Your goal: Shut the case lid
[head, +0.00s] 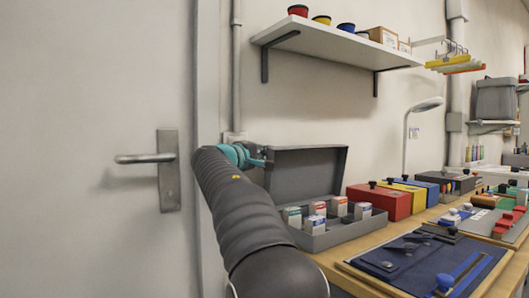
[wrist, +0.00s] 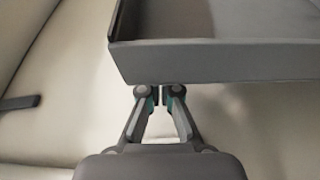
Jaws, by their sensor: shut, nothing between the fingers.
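The grey case stands open on the wooden bench in the head view, its lid (head: 308,170) raised upright at the back. Its lower part (head: 345,233) holds several small white boxes with coloured bands (head: 315,222). My gripper (head: 266,161) is at the left end of the raised lid, near its upper part. In the wrist view my gripper (wrist: 161,91) is shut and empty, its fingertips right at the edge of the grey lid (wrist: 225,60). I cannot tell whether they touch it. My arm hides part of the case's left side in the head view.
A red box (head: 380,201) and other coloured boxes stand right of the case. A blue mat on a board (head: 415,262) lies in front. A shelf (head: 340,46) hangs above the case. A door with a handle (head: 147,158) is at left.

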